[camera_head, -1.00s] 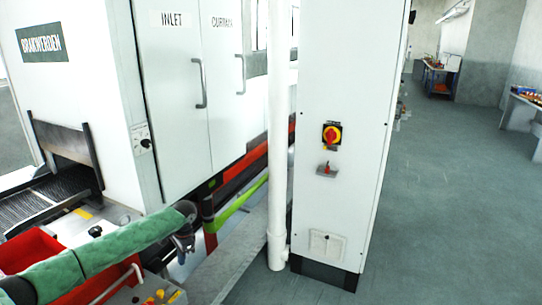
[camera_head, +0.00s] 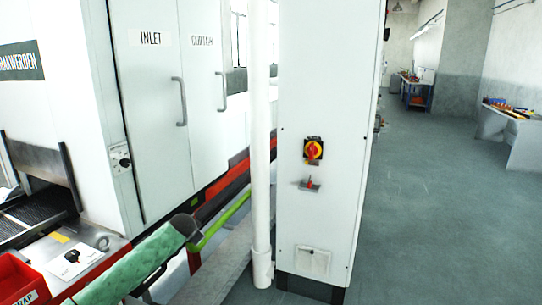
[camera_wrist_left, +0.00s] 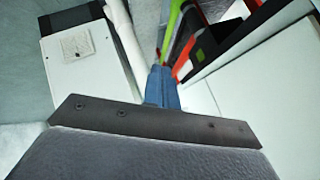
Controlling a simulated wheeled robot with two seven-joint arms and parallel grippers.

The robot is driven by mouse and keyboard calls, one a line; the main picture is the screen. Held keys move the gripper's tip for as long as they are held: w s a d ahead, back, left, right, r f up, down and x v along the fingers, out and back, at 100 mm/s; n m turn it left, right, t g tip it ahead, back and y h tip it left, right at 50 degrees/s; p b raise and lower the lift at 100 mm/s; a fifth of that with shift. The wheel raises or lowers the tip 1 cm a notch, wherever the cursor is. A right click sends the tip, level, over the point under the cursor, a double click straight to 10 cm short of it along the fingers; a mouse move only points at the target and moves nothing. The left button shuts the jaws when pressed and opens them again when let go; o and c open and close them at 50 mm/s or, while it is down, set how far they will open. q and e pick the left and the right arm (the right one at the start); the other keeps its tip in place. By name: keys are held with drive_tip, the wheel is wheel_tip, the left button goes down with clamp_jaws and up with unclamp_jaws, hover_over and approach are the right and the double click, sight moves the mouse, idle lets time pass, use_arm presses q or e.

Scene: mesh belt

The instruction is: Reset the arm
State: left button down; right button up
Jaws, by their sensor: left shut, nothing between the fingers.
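My left arm (camera_head: 138,268), in a green sleeve, comes in from the lower left in the head view, in front of the red and green rails of the machine. Its gripper is hidden or too unclear to make out there. In the left wrist view my left gripper (camera_wrist_left: 162,75) has its blue fingers shut together with nothing between them. The fingers point toward the machine's rails and the floor beside the grey cabinet. My right gripper is in neither view.
A tall grey cabinet (camera_head: 326,200) with a red and yellow switch (camera_head: 313,150) stands close in front, beside a white vertical pipe (camera_head: 261,150). The machine with the INLET door (camera_head: 157,120) is at left. A red bin (camera_head: 18,280) is at lower left. The floor (camera_head: 440,220) at right is clear.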

use_arm(q)
drive_tip(key=s+d+f+n+g, duration=0.1)
drive_tip(key=s+d+f+n, duration=0.15)
drive_tip(key=s+f, duration=1.35)
drive_tip(key=s+d+f+n+g, duration=0.15)
drive_tip(key=s+d+f, duration=0.25)
drive_tip(key=s+f, duration=1.3)
drive_tip(key=s+d+f+g, duration=0.1)
drive_tip(key=s+f+g, duration=0.1)
drive_tip(key=s+f, duration=0.6)
drive_tip(key=s+d+f+n+g+h, duration=0.1)
drive_tip(key=s+f, duration=0.6)
drive_tip(key=s, duration=0.9)
drive_tip(key=s+d+f+g, duration=0.2)
drive_tip(key=s+f, duration=0.6)
drive_tip(key=s, duration=0.4)
drive_tip(key=shift+s+d+f+n+g+h, duration=0.15)
drive_tip(key=shift+d+f+n+g+h, duration=0.15)
drive_tip(key=shift+d+f+g, duration=0.05)
